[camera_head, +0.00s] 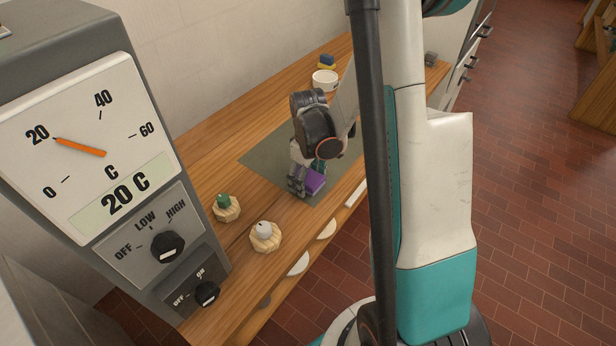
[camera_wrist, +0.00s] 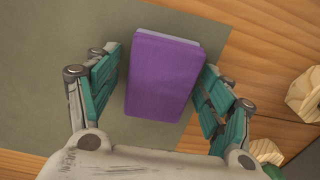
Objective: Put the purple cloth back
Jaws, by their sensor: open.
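The purple cloth (camera_wrist: 162,82) is a folded, block-like piece with a paler edge at its far end. In the wrist view it lies between the two teal-padded fingers of my gripper (camera_wrist: 158,90), with a small gap on each side. In the head view the purple cloth (camera_head: 314,181) shows beside my gripper (camera_head: 303,178), low over the grey-green mat (camera_head: 262,155). My gripper is open around the cloth. I cannot tell whether the cloth rests fully on the mat, as the fingers and arm hide part of it.
A white bowl (camera_head: 324,82) and a blue and yellow block (camera_head: 327,62) stand at the back of the wooden bench. Two scalloped wooden holders, one with a green piece (camera_head: 225,207) and one with a white piece (camera_head: 264,236), stand nearer. A grey gauge cabinet (camera_head: 107,62) borders the bench.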

